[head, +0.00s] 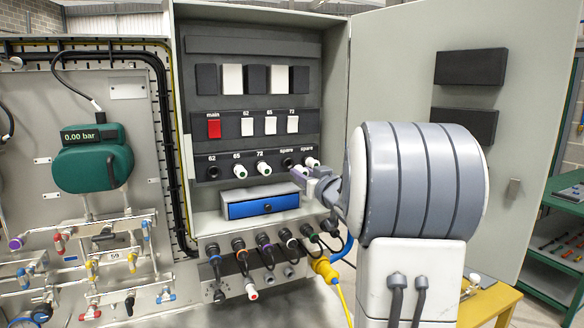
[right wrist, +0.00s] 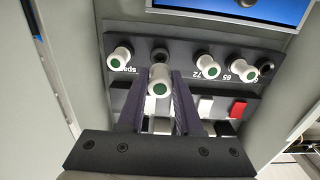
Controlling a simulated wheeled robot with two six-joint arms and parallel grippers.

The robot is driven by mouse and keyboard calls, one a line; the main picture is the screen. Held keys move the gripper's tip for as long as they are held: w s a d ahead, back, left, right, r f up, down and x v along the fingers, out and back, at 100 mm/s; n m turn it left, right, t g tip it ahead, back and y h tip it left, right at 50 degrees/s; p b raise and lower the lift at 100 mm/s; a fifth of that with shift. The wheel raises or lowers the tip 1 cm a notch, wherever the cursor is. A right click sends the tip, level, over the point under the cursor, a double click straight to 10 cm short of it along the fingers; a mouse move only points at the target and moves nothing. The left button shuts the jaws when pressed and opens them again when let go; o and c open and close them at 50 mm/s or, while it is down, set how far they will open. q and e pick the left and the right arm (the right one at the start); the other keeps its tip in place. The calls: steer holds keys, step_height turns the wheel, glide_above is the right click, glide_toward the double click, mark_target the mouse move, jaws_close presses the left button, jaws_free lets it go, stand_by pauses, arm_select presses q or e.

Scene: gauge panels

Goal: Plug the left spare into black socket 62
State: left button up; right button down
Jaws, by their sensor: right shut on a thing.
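Black socket 62 (head: 212,172) is empty, at the left end of the socket row; it also shows at the right in the upside-down right wrist view (right wrist: 267,68). My right gripper (right wrist: 160,98) is shut on the left spare, a white plug with a green end (right wrist: 159,82). The plug appears out of its socket and just in front of the dark left spare socket (head: 287,163). In the head view my right gripper (head: 308,183) is at the right end of the row, and the held plug is mostly hidden. My left gripper is not in view.
White plugs sit in 65 (head: 239,171) and 72 (head: 263,168), between the gripper and socket 62. The right spare plug (head: 311,162) is close beside the gripper. A blue drawer (head: 262,206) juts out below the row. The open cabinet door (head: 460,150) stands to the right.

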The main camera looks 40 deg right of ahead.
mark_target(305, 174)
steer(key=shift+v, duration=2.75)
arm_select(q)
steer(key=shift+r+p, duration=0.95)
arm_select(e)
steer(key=v, duration=0.7)
steer(key=shift+s, duration=0.2)
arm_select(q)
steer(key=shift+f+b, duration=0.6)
arm_select(e)
steer(key=w+a, duration=0.1)
steer(key=a, duration=0.5)
steer(key=shift+w+a, duration=0.35)
steer(key=shift+a, duration=0.05)
steer(key=shift+d, duration=0.1)
